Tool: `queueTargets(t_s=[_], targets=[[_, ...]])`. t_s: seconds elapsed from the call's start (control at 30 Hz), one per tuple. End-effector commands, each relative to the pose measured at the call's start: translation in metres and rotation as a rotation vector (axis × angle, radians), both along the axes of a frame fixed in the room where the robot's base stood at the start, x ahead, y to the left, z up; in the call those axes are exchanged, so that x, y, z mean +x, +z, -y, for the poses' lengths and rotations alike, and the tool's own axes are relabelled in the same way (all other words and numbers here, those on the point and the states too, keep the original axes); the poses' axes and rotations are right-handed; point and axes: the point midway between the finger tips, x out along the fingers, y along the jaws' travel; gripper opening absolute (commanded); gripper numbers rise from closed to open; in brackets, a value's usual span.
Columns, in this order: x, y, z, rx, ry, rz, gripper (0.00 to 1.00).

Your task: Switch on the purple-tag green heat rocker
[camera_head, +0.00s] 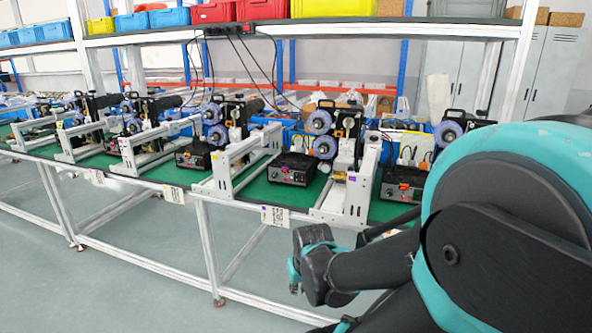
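Black control boxes with small front controls stand on the green bench top. One box (292,168) is in the middle right, one (195,155) is left of it, and one (403,183) is at the right, partly hidden by my arm. A small purple tag (352,178) appears to be on the white frame (340,200) between the middle-right and right boxes. The green heat rocker is too small to make out, and its on or off state cannot be read. My arm fills the right side; I cannot make out my gripper's fingers.
White-framed machines with blue-purple reels (320,122) line the bench (150,176). A shelf with coloured bins (333,8) runs above, with black cables hanging from it. Grey floor (120,215) lies open in front of the bench. Grey lockers (550,75) stand at the back right.

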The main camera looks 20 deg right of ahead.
Motion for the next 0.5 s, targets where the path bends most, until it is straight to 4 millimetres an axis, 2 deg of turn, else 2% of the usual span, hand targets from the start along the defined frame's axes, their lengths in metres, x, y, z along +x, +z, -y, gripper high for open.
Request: queueTargets(t_s=[0.07,0.5], targets=[[0.0,0.0,0.0,0.0,0.0,0.0,0.0],[0.0,0.0,0.0,0.0,0.0,0.0,0.0]])
